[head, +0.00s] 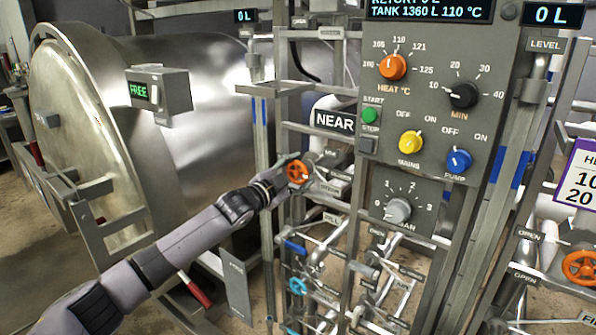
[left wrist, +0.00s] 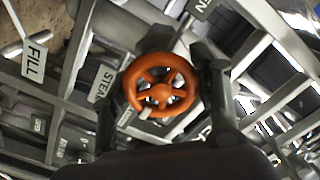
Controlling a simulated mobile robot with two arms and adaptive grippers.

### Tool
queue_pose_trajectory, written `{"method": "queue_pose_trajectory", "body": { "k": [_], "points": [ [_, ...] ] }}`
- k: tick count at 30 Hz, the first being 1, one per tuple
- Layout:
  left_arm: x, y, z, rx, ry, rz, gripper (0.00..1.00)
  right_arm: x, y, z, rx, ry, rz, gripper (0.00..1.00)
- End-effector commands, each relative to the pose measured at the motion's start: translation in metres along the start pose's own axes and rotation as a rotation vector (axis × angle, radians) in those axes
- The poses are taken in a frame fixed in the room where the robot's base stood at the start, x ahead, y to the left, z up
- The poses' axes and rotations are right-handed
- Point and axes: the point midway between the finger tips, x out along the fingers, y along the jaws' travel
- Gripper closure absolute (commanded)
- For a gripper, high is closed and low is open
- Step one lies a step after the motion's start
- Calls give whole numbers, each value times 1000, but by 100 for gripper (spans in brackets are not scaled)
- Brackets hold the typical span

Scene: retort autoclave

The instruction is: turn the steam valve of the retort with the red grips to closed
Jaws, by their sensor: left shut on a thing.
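The orange steam valve wheel (head: 298,172) sits on the pipe frame below the NEAR sign. It also shows in the left wrist view (left wrist: 160,92), spoked and round, beside a label starting "STE". My left gripper (head: 291,170) is at the wheel and shut on it, with one finger on each side of the rim in the left wrist view (left wrist: 172,85). The retort (head: 185,95) is a large steel vessel at the left, with red grips (head: 196,291) near its lower front. The valve's own position marking is too small to read. My right gripper is out of view.
The control panel (head: 434,130) with knobs and buttons stands right of the wheel. A blue wheel (head: 298,286) is below, and another orange wheel (head: 580,267) is at the far right. Pipes and frame bars crowd the valve. A grey box reading FREE (head: 160,90) is by the retort's front.

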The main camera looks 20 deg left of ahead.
Motion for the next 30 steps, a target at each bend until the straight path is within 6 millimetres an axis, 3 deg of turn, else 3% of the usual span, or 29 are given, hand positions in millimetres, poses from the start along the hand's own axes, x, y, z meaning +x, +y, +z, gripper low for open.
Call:
{"method": "queue_pose_trajectory", "body": {
  "k": [15,16,24,30],
  "points": [
    [0,4,4,21,-8,6,72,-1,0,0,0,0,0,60],
    [0,4,4,21,-8,6,43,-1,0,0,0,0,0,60],
    [0,2,2,18,-4,3,25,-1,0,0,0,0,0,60],
    [0,1,1,17,-1,1,24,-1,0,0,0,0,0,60]
  ]
}}
